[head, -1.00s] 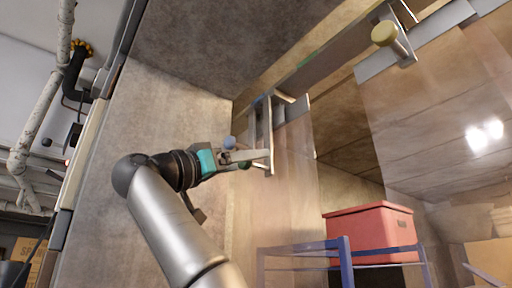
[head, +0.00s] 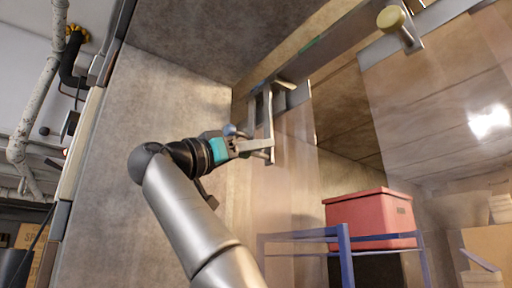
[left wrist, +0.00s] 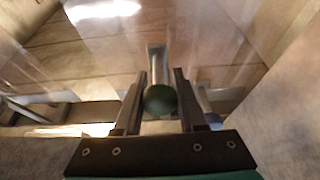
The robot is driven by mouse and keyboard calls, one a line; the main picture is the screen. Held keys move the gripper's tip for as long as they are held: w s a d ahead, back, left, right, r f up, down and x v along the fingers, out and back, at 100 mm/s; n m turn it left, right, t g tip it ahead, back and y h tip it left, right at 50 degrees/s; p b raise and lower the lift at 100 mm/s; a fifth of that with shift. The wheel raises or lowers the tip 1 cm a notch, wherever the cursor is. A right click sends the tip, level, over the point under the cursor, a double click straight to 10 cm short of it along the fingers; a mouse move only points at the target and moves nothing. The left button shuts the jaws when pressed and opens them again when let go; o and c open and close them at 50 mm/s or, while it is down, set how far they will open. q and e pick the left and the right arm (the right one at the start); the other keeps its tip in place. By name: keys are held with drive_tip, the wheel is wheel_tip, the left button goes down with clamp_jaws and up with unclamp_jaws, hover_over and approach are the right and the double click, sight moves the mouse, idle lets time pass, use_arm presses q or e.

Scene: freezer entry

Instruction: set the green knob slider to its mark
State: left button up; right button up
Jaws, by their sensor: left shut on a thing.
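The green knob (left wrist: 160,99) shows in the left wrist view as a dark green round end on a metal stem, between the two fingers of my left gripper (left wrist: 158,88). The gripper is shut on it. In the head view my left gripper (head: 256,148) is at the metal bracket (head: 269,125) below the overhead rail (head: 328,44), and it mostly hides the green knob. A small green patch (head: 312,45) shows on the rail, up and right of the gripper; I cannot tell whether it is the mark. My right gripper is not in view.
A blue knob (head: 231,130) sits close beside my left gripper. A yellow knob (head: 391,19) is at the upper right. Clear hanging strips (head: 430,100) cover the entry. A red box (head: 368,219) stands on a blue frame (head: 344,250) behind them. A concrete wall is left.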

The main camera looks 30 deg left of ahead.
use_arm(q)
clamp_jaws()
idle(0.8)
